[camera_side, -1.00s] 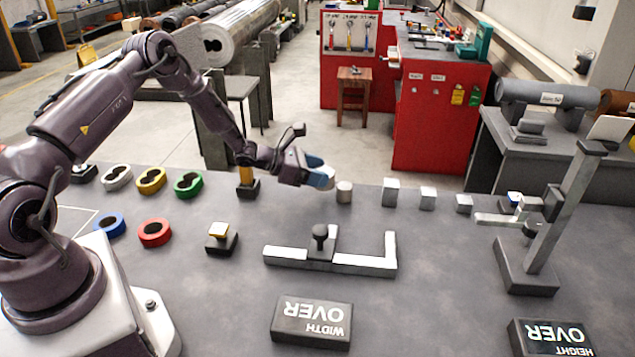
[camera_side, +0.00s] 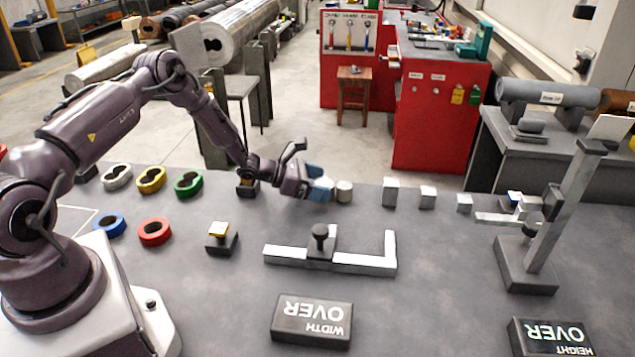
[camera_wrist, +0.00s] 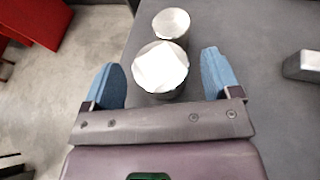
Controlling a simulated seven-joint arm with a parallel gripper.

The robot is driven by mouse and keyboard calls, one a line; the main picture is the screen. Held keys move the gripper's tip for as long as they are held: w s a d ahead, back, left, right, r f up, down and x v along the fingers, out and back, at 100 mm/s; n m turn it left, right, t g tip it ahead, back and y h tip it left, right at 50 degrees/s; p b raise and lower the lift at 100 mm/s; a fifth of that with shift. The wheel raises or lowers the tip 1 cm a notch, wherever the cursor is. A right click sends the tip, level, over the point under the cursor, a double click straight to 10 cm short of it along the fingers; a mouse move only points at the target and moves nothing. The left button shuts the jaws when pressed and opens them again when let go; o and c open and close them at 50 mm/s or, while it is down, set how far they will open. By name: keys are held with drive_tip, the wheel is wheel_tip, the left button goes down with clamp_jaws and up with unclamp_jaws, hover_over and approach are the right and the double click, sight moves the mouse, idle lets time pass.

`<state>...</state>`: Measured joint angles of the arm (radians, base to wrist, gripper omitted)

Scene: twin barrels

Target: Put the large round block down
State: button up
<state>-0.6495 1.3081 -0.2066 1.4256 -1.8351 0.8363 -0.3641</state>
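In the wrist view, the large round block (camera_wrist: 161,84) is a grey cylinder with a bright pale patch on top. It stands between the two blue fingers of my gripper (camera_wrist: 160,60). The fingers are spread, and a narrow gap shows on each side of the block, so my gripper looks open around it. In the side view, my gripper (camera_side: 321,188) is low over the table's back edge, and its fingers hide the large block. A smaller round block (camera_side: 344,191) stands just beyond the fingertips; it also shows in the wrist view (camera_wrist: 171,23).
Several grey square blocks (camera_side: 390,192) stand in a row to the right. A width gauge (camera_side: 350,262) lies in front, and a height gauge (camera_side: 527,265) stands at right. Coloured rings (camera_side: 155,233) lie at left. The table's back edge is close.

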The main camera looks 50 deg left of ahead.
sight(323, 183)
drive_tip(key=shift+r, duration=0.2)
drive_tip(key=v, duration=0.4)
drive_tip(key=shift+s+a, duration=0.15)
drive_tip(key=shift+a, duration=0.05)
drive_tip(key=s+d+r+m+g+h, duration=0.15)
drive_tip(key=d+r+m, duration=0.25)
drive_tip(key=r, duration=0.5)
drive_tip(key=s+d+r+m+g+h, duration=0.1)
drive_tip(key=s+d+r+m+g, duration=0.1)
drive_tip(key=d+r+m, duration=0.45)
drive_tip(key=s+d+r+m+g+y, duration=0.2)
drive_tip(key=s+d+r+m+g, duration=0.2)
drive_tip(key=s+d+r+m, duration=0.35)
drive_tip(key=s+a+r+m+y, duration=0.1)
drive_tip(key=s+r+m+y, duration=0.2)
drive_tip(key=s+m, duration=0.3)
drive_tip(key=s+r+m+t+y, duration=0.1)
drive_tip(key=s+r+m+y, duration=0.2)
drive_tip(key=s, duration=0.9)
wheel_tip(323, 183, up, 2)
drive_tip(key=m, duration=0.3)
drive_tip(key=shift+s+a+m, duration=0.3)
drive_tip(key=shift+s+a, duration=0.1)
